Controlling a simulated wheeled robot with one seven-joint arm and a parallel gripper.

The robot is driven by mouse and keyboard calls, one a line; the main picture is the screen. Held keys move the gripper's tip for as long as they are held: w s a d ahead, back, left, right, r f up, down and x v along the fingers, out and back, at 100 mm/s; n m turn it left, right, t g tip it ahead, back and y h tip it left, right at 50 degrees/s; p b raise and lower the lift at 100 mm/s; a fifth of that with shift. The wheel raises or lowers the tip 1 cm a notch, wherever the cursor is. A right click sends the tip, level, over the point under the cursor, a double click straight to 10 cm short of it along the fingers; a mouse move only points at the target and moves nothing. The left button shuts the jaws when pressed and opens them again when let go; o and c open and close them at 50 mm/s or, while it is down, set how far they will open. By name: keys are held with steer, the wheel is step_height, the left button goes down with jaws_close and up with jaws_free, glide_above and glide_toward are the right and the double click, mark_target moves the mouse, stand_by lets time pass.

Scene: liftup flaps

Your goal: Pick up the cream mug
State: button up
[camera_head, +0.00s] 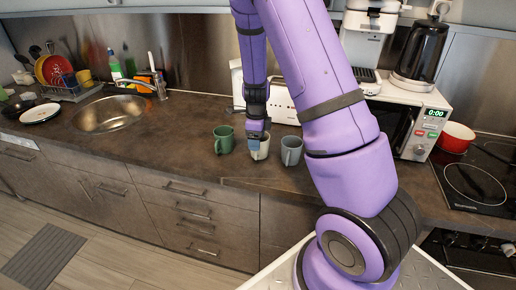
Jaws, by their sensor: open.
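The cream mug (262,152) stands on the dark brown counter, between a green mug (224,140) on its left and a grey-blue mug (291,151) on its right. My gripper (255,146) points down at the cream mug and covers its upper left part. The gripper is open, and its fingers are at the mug's rim. I cannot tell from this view whether a finger is inside the mug or touching it. The cream mug's handle is not clearly visible.
A white toaster-like appliance (284,104) stands close behind the mugs. A microwave (425,120) with a coffee machine and kettle on top is at the right. A red pot (457,137) is near the hob. The counter left of the green mug is clear up to the sink (112,115).

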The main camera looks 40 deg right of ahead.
mark_target(256, 153)
steer(key=shift+f, duration=3.25)
steer(key=shift+c, duration=0.5)
steer(key=c, duration=1.1)
